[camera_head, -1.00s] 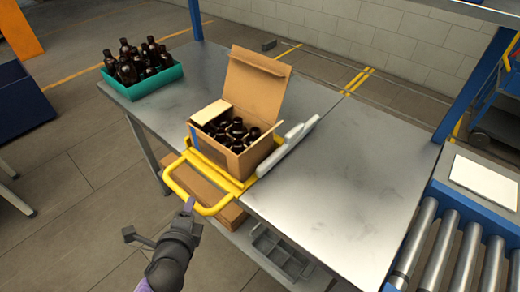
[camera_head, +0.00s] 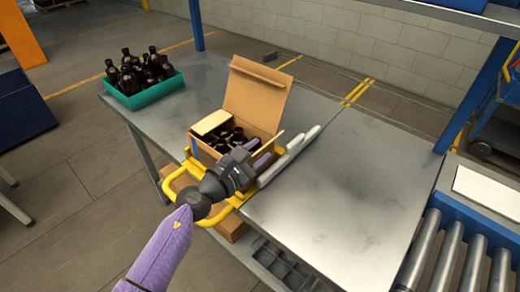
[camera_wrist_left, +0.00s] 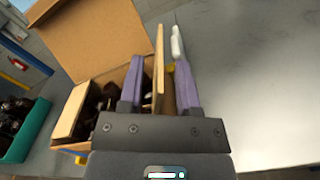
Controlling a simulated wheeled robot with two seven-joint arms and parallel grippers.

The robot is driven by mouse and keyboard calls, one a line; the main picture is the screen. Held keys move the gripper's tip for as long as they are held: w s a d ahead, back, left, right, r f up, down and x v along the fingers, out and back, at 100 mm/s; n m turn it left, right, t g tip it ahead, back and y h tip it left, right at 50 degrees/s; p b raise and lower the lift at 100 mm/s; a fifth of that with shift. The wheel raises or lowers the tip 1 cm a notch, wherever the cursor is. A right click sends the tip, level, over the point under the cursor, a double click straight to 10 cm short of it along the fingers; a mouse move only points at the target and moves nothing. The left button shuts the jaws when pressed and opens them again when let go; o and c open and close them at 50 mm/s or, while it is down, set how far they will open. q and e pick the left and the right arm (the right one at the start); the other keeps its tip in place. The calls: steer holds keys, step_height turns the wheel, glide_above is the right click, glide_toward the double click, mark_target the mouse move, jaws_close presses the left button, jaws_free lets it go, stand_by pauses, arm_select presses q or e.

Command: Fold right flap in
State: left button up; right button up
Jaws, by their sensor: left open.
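An open cardboard box (camera_head: 205,153) with dark bottles (camera_head: 225,136) inside stands on the metal table. Its left flap (camera_head: 211,121) lies folded in over the bottles. Its large back flap (camera_head: 256,95) stands up, also seen in the left wrist view (camera_wrist_left: 95,35). The right flap (camera_wrist_left: 158,65) stands up nearly edge-on between the two purple fingers in that view. My left gripper (camera_head: 258,153) is open over the box's right side, one finger on each side of this flap. I cannot tell whether the fingers touch it. My right gripper is not in view.
A teal crate (camera_head: 148,93) of bottles stands at the table's back left. The table's right half (camera_head: 340,190) is clear; rollers (camera_head: 444,255) lie beyond.

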arm_select(q)
steer(key=shift+w+d, duration=0.4)
steer(key=shift+w, duration=0.1)
steer(key=shift+c, duration=0.3)
jaws_close()
steer(key=n, duration=0.2)
steer(key=a, duration=0.1)
steer(key=shift+w+r+n, duration=0.3)
steer(key=shift+n, duration=0.1)
steer(key=shift+w+a+r+n+p, duration=0.1)
steer(key=shift+w+a+n, duration=0.1)
steer(key=shift+n, duration=0.5)
steer(key=shift+w+a+n+p, duration=0.15)
steer(key=shift+a+n, duration=0.1)
steer(key=shift+n, duration=0.45)
steer(key=shift+w+a+r+n+p, duration=0.1)
steer(key=shift+w+a+n, duration=0.1)
steer(key=shift+n, duration=0.5)
